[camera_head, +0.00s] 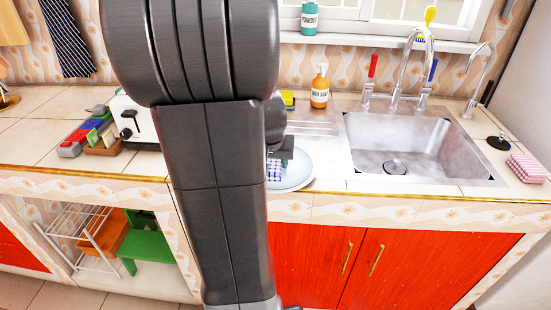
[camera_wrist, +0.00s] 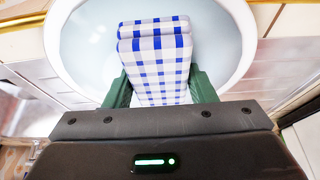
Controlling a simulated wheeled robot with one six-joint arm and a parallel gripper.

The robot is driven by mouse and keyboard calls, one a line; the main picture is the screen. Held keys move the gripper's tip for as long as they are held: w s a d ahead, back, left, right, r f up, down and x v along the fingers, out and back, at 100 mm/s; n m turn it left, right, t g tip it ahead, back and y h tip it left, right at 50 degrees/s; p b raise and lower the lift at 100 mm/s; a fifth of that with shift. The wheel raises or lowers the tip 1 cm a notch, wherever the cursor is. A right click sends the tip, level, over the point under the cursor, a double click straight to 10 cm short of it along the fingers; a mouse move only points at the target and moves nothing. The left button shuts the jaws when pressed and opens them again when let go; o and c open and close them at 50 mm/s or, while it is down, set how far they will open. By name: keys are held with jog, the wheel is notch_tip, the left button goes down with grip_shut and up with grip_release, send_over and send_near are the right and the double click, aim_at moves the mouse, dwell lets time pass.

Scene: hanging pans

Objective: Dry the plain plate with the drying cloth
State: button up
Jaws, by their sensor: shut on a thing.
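The plain plate (camera_wrist: 86,38) is pale and round, and fills much of the wrist view. In the head view its right part (camera_head: 298,172) shows beside the sink, partly hidden by my arm. The drying cloth (camera_wrist: 155,62) is folded, blue and white checked, and lies over the plate in the wrist view. My gripper (camera_wrist: 158,88) is shut on the cloth, with a green finger on each side of it. A small bit of the cloth shows in the head view (camera_head: 273,170). I cannot tell whether the cloth touches the plate.
The metal sink (camera_head: 362,130) with taps is right of the plate. A soap bottle (camera_head: 320,88) stands behind it. A pink checked folded cloth (camera_head: 527,168) lies at the far right. A toaster (camera_head: 135,120) and coloured boxes (camera_head: 88,136) stand left. Red cupboard doors are below.

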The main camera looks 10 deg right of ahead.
jog(key=shift+w+d+f+p, duration=0.1)
jog(key=shift+w+d+p, duration=0.1)
jog(key=shift+w+d, duration=0.7)
jog(key=shift+w+d+f+p, duration=0.1)
jog(key=shift+w+d+p, duration=0.1)
jog(key=shift+w+d, duration=0.65)
jog(key=shift+s+a+f+b, duration=0.1)
jog(key=shift+s+a+b, duration=0.55)
jog(key=shift+s+a, duration=1.15)
jog(key=shift+w+d+p, duration=0.35)
jog(key=shift+w+d, duration=0.45)
jog(key=shift+w, duration=0.2)
jog(key=shift+w+d+p, duration=0.3)
jog(key=shift+w+d, duration=0.45)
jog(key=shift+w, duration=0.2)
jog(key=shift+s+a+r+b, duration=0.15)
jog(key=shift+s+a+b, duration=0.1)
jog(key=shift+s+a, duration=0.6)
jog(key=shift+s+a+r+b, duration=0.15)
jog(key=shift+s+a+b, duration=0.1)
jog(key=shift+s+a, duration=0.6)
jog(key=shift+d, duration=0.3)
jog(key=shift+w+d+f+p, duration=0.2)
jog(key=shift+w+d+p, duration=0.2)
jog(key=shift+w+d, duration=1.2)
jog(key=shift+w+a, duration=0.1)
jog(key=shift+a, duration=0.1)
jog(key=shift+r+p, duration=2.3)
jog(key=shift+r, duration=0.75)
